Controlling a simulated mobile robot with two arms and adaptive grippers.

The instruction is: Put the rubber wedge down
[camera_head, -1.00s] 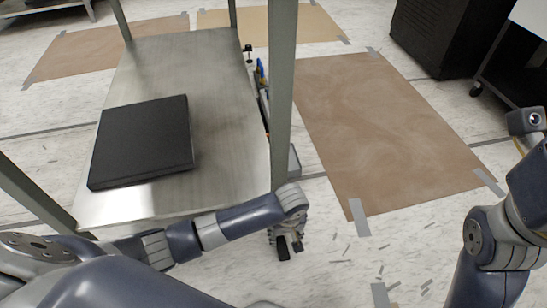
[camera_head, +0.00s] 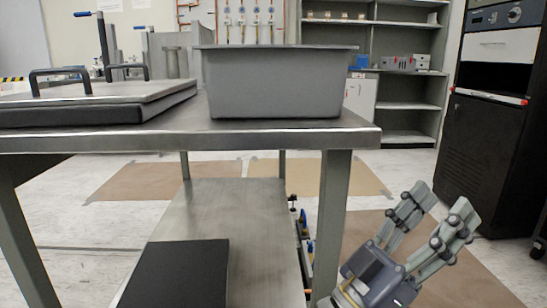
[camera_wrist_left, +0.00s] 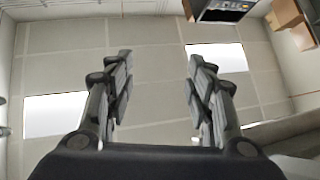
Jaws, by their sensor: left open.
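I cannot make out a rubber wedge in either view. My left gripper (camera_head: 440,204) is raised at the lower right of the head view, to the right of the metal cart (camera_head: 245,138). Its two grey fingers point up and stand wide apart, with nothing between them. In the left wrist view the open gripper (camera_wrist_left: 160,60) is also empty, facing the ceiling and its light panels. My right gripper is out of view.
A grey bin (camera_head: 275,85) and a flat case with black handles (camera_head: 110,103) stand on the cart top. A black slab (camera_head: 178,275) lies on the lower shelf. A black cabinet (camera_head: 490,150) stands at the right. Brown floor sheets (camera_head: 165,180) lie behind the cart.

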